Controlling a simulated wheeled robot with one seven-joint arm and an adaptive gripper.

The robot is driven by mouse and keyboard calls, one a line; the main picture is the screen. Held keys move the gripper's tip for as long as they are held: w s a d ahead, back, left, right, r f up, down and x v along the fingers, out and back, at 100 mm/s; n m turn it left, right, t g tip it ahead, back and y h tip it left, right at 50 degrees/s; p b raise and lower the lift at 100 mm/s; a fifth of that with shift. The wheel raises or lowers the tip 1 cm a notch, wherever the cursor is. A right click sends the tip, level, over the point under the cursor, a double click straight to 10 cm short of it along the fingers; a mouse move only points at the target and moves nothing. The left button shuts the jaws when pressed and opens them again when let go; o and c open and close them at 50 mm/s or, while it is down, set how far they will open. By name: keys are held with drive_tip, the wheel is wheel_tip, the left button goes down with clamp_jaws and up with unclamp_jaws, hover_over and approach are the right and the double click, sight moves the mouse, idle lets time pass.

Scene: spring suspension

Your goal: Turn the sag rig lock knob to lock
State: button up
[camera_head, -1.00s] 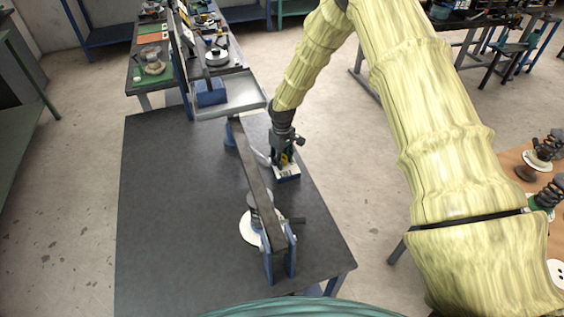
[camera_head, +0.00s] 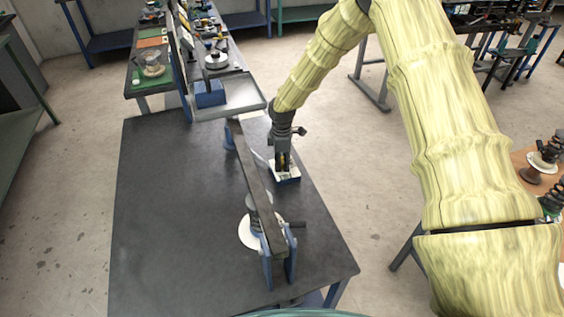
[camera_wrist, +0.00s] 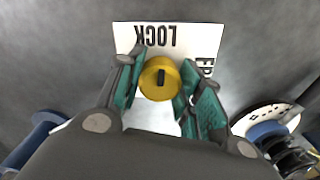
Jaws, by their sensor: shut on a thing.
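The yellow lock knob (camera_wrist: 159,79) sits between the fingertips of my gripper (camera_wrist: 158,90) in the wrist view. A dark pointer mark runs across its face, along the picture's up-down direction. The white label plate (camera_wrist: 125,38) behind it reads LOCK, upside down in this view; a second word at the right is partly hidden by a finger. In the head view my gripper (camera_head: 283,162) points down at the small plate (camera_head: 287,180) beside the long bar of the rig (camera_head: 252,175). My gripper is shut on the knob, which is mostly hidden in the head view.
The rig's bar runs along the dark table (camera_head: 170,200), with a spring on a white disc (camera_head: 252,230) under its near end. A grey tray (camera_head: 235,97) with a blue block stands at the far end. The table's left side is clear.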

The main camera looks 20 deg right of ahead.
drive_tip(key=shift+n, duration=0.6)
drive_tip(key=o, duration=1)
drive_tip(key=shift+o, duration=0.2)
drive_tip(key=shift+r, duration=0.1)
wheel_tip(320, 180, up, 12)
drive_tip(key=shift+d, duration=0.1)
